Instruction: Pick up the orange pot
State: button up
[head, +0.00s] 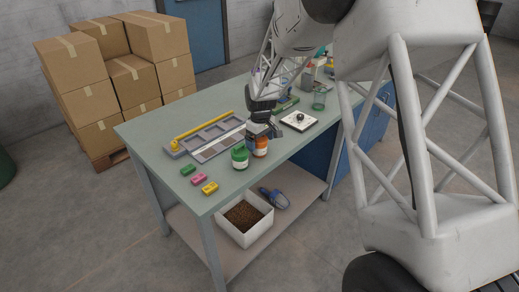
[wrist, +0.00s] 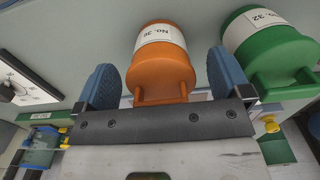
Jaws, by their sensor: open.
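The orange pot (head: 261,146) stands on the green-grey table near its front edge, right of the green pot (head: 239,157). In the wrist view the orange pot (wrist: 162,62) has a white label reading "No. 36" and lies between the two blue fingertips. My gripper (head: 262,130) is over the orange pot and hides part of it in the head view. In the wrist view my gripper (wrist: 160,83) is open, with one finger on each side of the pot. The right finger sits between the orange pot and the green pot (wrist: 268,48), labelled "No. 32".
A grey tray (head: 205,138) with a yellow bar lies behind the pots. Green, pink and yellow blocks (head: 198,179) lie to the left. A white bin (head: 245,222) stands on the lower shelf.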

jog(key=c, duration=1)
jog(key=shift+r, duration=0.2)
jog(key=shift+r, duration=0.6)
notch_tip(320, 180, up, 2)
jog(key=shift+r, duration=0.1)
jog(key=s+d+r, duration=0.1)
jog(key=s+d, duration=0.2)
jog(key=s, duration=1.2)
jog(key=shift+s+r, duration=0.15)
jog(key=shift+s, duration=0.15)
jog(key=shift+d, duration=0.15)
jog(key=shift+w, duration=0.1)
